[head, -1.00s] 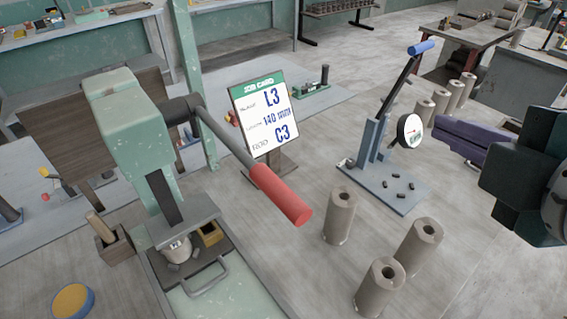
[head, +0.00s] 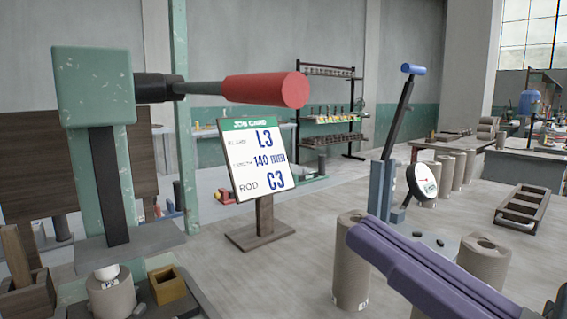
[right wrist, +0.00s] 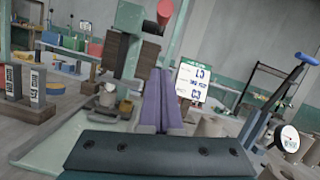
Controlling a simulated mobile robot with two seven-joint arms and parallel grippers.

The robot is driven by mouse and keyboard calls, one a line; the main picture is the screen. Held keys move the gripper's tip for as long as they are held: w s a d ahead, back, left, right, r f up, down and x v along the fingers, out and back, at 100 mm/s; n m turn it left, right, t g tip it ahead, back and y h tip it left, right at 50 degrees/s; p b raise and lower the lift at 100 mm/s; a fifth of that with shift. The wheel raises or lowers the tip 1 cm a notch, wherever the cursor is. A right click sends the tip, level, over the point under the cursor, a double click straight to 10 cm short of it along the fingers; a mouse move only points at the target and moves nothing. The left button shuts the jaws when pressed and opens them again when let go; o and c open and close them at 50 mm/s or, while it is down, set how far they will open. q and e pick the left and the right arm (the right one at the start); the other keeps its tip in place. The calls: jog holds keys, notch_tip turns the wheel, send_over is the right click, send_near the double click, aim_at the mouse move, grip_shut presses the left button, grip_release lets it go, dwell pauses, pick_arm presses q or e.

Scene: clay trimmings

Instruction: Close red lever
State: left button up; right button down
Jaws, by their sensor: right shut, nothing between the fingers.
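The red lever (head: 265,90) sticks out to the right, about level, from the green head (head: 92,87) of a press in the head view. A dark ram hangs below the head, above a clay cylinder (head: 110,293). The red grip also shows at the top of the right wrist view (right wrist: 164,12). My right gripper (head: 365,238) has purple fingers, shut and empty. It is lower than the lever and to its right in the head view, apart from it. The fingers show in the right wrist view (right wrist: 157,78), pointing toward the press. My left gripper is not in view.
A job card on a stand (head: 253,160) is right of the press. A blue-handled lever device (head: 395,150) with a round dial (head: 421,182) stands farther right. Clay cylinders (head: 350,280) stand near my right gripper. A wooden rack (head: 522,208) lies at the right.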

pick_arm(q)
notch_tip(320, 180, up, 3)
jog(key=p, duration=0.2)
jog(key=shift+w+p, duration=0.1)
jog(key=shift+p, duration=0.2)
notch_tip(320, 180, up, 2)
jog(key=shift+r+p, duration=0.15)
jog(key=shift+p, duration=0.95)
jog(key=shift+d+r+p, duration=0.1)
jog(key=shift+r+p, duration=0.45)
pick_arm(e)
jog(key=w+a+r, duration=0.6)
jog(key=shift+w+r, duration=0.25)
jog(key=shift+r, duration=0.1)
